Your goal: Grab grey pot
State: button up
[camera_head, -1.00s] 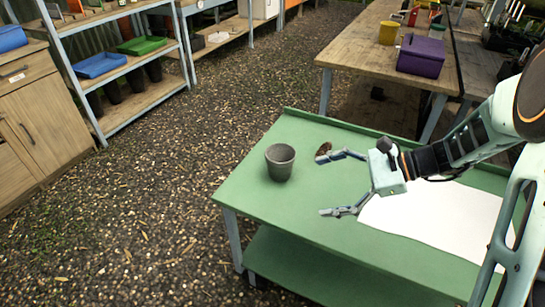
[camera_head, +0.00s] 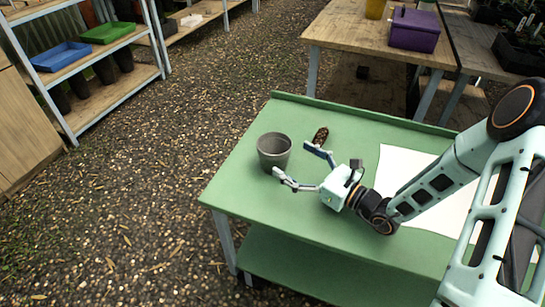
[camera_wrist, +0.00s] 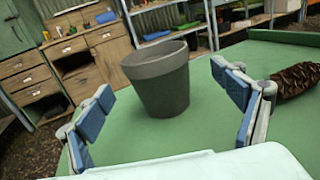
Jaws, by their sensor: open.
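The grey pot (camera_head: 274,153) stands upright on the green table (camera_head: 240,186), near its left end. It also shows in the wrist view (camera_wrist: 160,80), ahead of the fingers and roughly centred between them. My gripper (camera_head: 293,162) is open and empty, low over the table, just right of the pot. In the wrist view its blue-padded fingers (camera_wrist: 168,108) are spread wide to either side of the pot and do not appear to touch it.
A brown pine cone (camera_head: 321,136) lies behind my gripper, close to one finger; it also shows at the right of the wrist view (camera_wrist: 296,80). A white sheet (camera_head: 405,172) lies on the table's right part. A wooden table with a purple box (camera_head: 413,30) stands behind.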

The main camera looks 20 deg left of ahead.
aim_at(263, 142)
jog(key=x, duration=0.2)
jog(key=b+x, duration=0.1)
jog(key=x, duration=0.3)
jog(key=shift+s+a+f, duration=0.15)
jog(key=shift+s, duration=0.15)
jog(key=shift+w+a, duration=0.25)
jog(key=shift+a, duration=0.1)
jog(key=c, duration=1.2)
